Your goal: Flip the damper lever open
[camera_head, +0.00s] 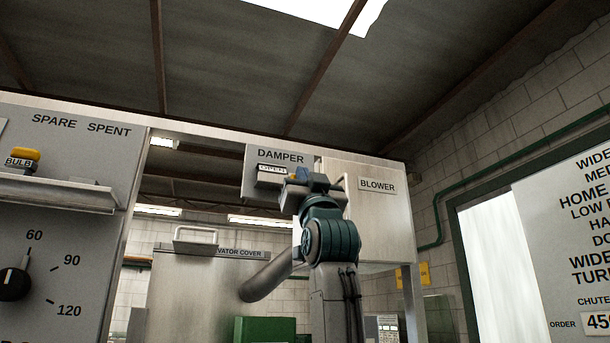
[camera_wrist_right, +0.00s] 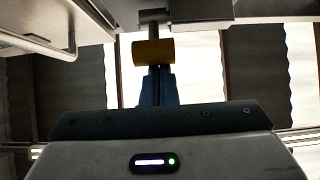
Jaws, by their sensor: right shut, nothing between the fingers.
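The damper panel (camera_head: 256,189) is a grey box labelled DAMPER, with a small OPEN plate (camera_head: 272,169) below the label. My right gripper (camera_head: 300,174) is raised in front of its lower right part and hides most of the lever. In the right wrist view, the lever's yellow grip (camera_wrist_right: 153,52) sits on a grey stem under the panel. The blue fingers of my right gripper (camera_wrist_right: 158,72) are shut and empty, with their tips at the grip. I cannot tell whether they touch it. My left gripper is not in view.
The BLOWER panel (camera_head: 377,220) is just right of my right arm. A grey elevator cover (camera_head: 190,275) with a handle stands lower left. The SPARE SPENT panel (camera_head: 85,150) with a shelf and dial is at the far left. A pipe (camera_head: 268,276) slants behind my arm.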

